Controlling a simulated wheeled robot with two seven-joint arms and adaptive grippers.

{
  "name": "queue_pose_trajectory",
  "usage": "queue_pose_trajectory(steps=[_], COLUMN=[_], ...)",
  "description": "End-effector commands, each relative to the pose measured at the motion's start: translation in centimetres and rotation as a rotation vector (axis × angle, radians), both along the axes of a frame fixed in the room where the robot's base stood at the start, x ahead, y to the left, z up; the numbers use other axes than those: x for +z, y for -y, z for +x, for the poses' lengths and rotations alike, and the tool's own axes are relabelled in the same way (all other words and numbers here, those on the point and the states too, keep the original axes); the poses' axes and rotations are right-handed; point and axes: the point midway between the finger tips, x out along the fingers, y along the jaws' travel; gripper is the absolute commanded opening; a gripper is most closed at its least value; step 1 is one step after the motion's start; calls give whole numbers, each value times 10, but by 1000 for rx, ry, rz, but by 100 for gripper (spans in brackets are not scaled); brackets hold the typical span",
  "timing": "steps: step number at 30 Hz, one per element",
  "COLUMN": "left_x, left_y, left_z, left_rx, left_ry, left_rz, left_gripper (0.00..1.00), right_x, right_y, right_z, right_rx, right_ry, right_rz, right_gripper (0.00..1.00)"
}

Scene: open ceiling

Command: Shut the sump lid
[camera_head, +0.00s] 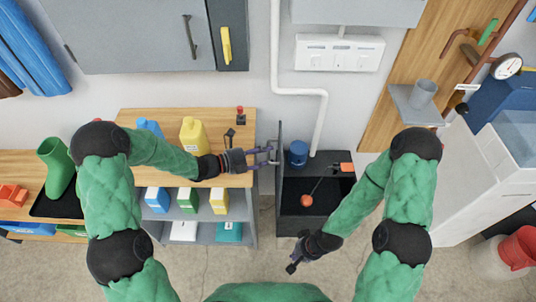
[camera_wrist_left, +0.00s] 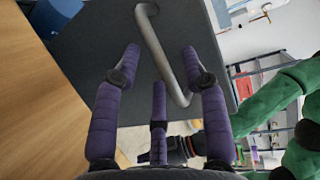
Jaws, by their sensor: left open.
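The sump lid (camera_head: 281,138) stands upright, edge-on in the head view, at the left side of the dark sump box (camera_head: 318,228). In the left wrist view the lid is a dark grey panel (camera_wrist_left: 95,45) with a bent metal bar handle (camera_wrist_left: 165,55). My left gripper (camera_head: 272,155) is open at the lid's left face. Its purple fingers (camera_wrist_left: 165,80) spread around the lower part of the handle; I cannot tell whether they touch it. My right gripper (camera_head: 292,266) hangs low in front of the sump; its fingers are too small to read.
Inside the sump are an orange float ball (camera_head: 306,200) on a rod and a blue cylinder (camera_head: 298,152). A wooden-topped shelf (camera_head: 150,118) with bottles stands left of the lid. A white pipe (camera_head: 321,120) runs down the wall behind. A white cabinet (camera_head: 462,185) stands right.

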Motion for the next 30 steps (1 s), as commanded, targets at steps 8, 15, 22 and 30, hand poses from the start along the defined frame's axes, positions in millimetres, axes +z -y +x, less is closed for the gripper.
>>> queue_pose_trajectory(steps=[8, 15, 22, 30], left_x=[-3, -2, -3, -1], left_y=[14, 14, 13, 21], left_z=[6, 6, 6, 5], left_rx=[1, 1, 0, -3], left_ry=[0, 0, 0, 1], left_rz=[1, 1, 1, 20], left_gripper=[44, 32, 0, 0], right_x=[-4, -4, -4, -4], right_y=[0, 0, 0, 0], right_z=[0, 0, 0, 0], right_rx=[0, 0, 0, 0], right_ry=[0, 0, 0, 0], right_rz=[0, 0, 0, 0], right_gripper=[0, 0, 0, 0])
